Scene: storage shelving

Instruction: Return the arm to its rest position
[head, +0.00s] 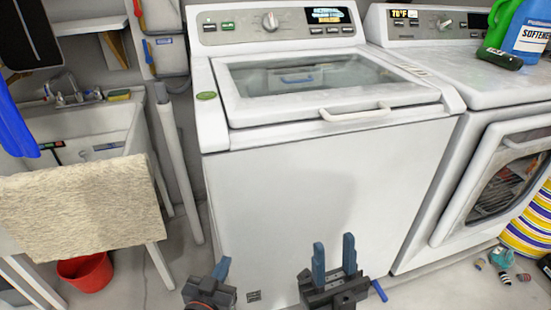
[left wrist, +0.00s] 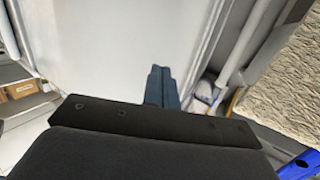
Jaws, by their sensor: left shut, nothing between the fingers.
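My left gripper (head: 222,266) is low in the head view, in front of the washer's lower left front. Its blue fingers are together with nothing between them. They also show closed in the left wrist view (left wrist: 160,86). My right gripper (head: 334,256) is to its right, in front of the washer's front panel. Its two blue fingers point up and stand apart, with nothing seen between them. Both grippers appear clear of the white washer (head: 300,170), whose glass lid is down.
Small items lie on the floor at the right.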

